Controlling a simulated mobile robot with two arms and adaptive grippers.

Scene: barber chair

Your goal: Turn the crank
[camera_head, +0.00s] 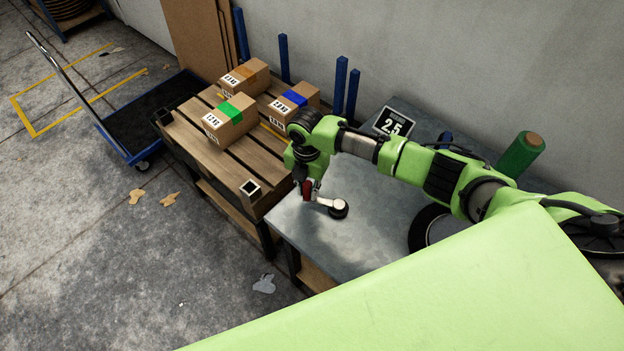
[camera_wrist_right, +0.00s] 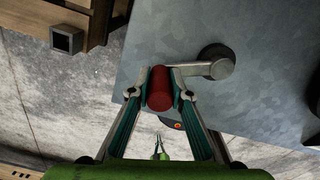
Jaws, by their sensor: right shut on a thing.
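The crank has a pale metal arm (camera_head: 325,202) on a dark round hub (camera_head: 339,209), mounted on the grey metal tabletop. Its red handle (camera_head: 307,188) stands at the arm's left end, near the table's left edge. In the right wrist view the red handle (camera_wrist_right: 159,88) sits between the two fingers, and the crank arm (camera_wrist_right: 200,69) runs right to the hub. My right gripper (camera_wrist_right: 160,90) is shut on the red handle; it also shows in the head view (camera_head: 308,186), partly hidden by its own wrist. My left gripper is not in view.
A wooden pallet table (camera_head: 200,150) with several cardboard boxes (camera_head: 230,120) stands left of the grey table (camera_head: 365,235). A display reading 2.5 (camera_head: 394,123) and a green roll (camera_head: 521,155) are at the back. A blue cart (camera_head: 150,118) stands at the far left.

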